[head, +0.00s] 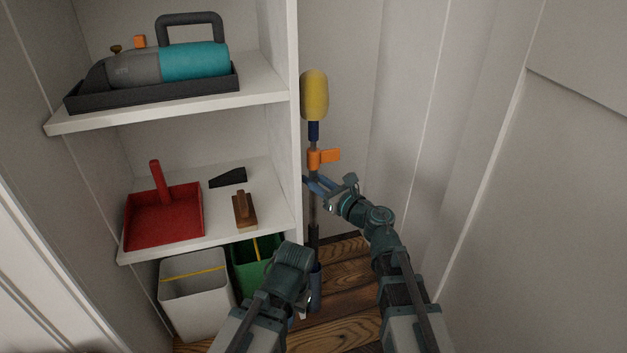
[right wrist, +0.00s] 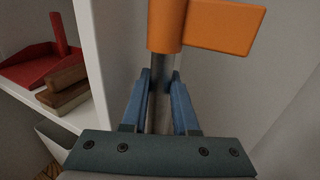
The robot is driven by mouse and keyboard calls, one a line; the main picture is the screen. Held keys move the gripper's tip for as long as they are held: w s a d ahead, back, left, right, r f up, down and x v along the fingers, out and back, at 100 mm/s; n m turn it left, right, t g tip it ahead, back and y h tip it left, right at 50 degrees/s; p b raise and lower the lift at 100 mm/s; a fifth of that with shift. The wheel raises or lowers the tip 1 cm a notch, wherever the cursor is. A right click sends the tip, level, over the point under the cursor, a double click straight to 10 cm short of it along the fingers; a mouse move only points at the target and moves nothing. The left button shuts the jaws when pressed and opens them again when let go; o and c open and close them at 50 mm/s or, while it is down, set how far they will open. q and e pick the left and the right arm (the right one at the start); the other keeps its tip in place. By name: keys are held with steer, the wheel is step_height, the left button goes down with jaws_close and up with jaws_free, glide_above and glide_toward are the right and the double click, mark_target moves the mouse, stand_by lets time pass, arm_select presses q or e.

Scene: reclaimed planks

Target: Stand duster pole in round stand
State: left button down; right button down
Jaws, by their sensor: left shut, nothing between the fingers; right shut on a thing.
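The duster pole stands upright beside the shelf, with a yellow head (head: 314,95), a dark blue collar and an orange clip (head: 316,160) with a side tab. My right gripper (head: 319,186) is shut around the grey shaft just below the orange clip. In the right wrist view the blue fingers (right wrist: 160,88) close on the shaft (right wrist: 161,68). A blue upright cylinder (head: 316,283), seemingly the round stand, is near the floor below the pole. Whether the pole's lower end is inside it cannot be told. My left gripper (head: 299,314) is low beside it, shut and empty, partly hidden by its arm.
The white shelf unit (head: 295,60) stands close on the left, holding a teal vacuum (head: 195,62), a red dustpan (head: 165,215) and a wooden brush (head: 244,210). Grey and green bins (head: 195,280) stand below. The wooden floor (head: 350,275) shows between my arms; walls close the right.

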steer(key=shift+f, duration=0.2)
steer(key=c, duration=0.6)
jaws_free()
steer(key=v, duration=0.7)
steer(key=shift+s+d, duration=0.15)
steer(key=shift+d, duration=0.1)
stand_by(0.3)
